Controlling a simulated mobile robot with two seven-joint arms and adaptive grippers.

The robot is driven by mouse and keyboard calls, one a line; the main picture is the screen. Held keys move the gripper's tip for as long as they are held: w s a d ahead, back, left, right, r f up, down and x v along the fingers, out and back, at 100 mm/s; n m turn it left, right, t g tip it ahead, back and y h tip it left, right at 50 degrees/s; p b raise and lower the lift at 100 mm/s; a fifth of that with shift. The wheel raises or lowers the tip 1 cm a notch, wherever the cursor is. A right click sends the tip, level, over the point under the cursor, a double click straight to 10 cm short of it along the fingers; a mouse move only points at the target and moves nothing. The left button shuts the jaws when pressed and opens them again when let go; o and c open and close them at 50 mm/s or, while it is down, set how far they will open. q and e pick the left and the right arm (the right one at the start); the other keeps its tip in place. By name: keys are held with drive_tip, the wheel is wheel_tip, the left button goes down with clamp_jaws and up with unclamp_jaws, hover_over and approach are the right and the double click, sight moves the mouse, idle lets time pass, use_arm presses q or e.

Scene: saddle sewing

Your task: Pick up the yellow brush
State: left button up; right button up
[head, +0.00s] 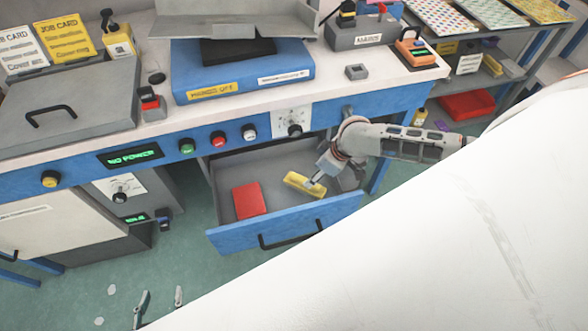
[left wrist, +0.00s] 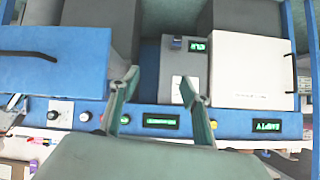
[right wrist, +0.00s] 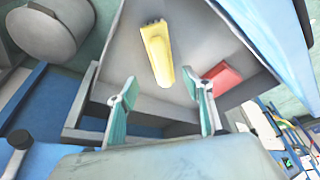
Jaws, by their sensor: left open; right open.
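The yellow brush (head: 304,184) lies in the open drawer (head: 230,241) under the bench. It also shows in the right wrist view (right wrist: 158,52), beyond the two fingertips. My right gripper (right wrist: 160,88) is open and empty, and the brush is not between its fingers. In the head view my right arm reaches into the drawer from the right, with its gripper close over the brush; I cannot tell whether they touch. My left gripper (head: 160,297) is open and empty, low over the floor at the bottom left, and faces the cabinet fronts in its own wrist view (left wrist: 158,80).
A red block-like item (head: 249,200) lies in the drawer left of the brush. The drawer walls and blue front surround both. The bench panel with knobs and buttons (head: 219,138) overhangs the drawer. A large white surface (head: 450,250) covers the head view's lower right.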

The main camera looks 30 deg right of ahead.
drive_tip(key=shift+a+f, duration=0.15)
drive_tip(key=shift+w+a+f, duration=0.15)
drive_tip(key=shift+f, duration=0.15)
drive_tip(key=b+x, duration=0.1)
drive_tip(key=x, duration=0.1)
drive_tip(key=shift+w+f, duration=0.1)
drive_tip(key=shift+f, duration=0.15)
drive_tip(key=b+x, duration=0.1)
drive_tip(key=x, duration=0.2)
drive_tip(key=shift+a+f, duration=0.2)
drive_tip(key=shift+f, duration=0.1)
drive_tip(key=shift+w+f, duration=0.15)
drive_tip(key=shift+f, duration=0.15)
drive_tip(key=c, duration=1.4)
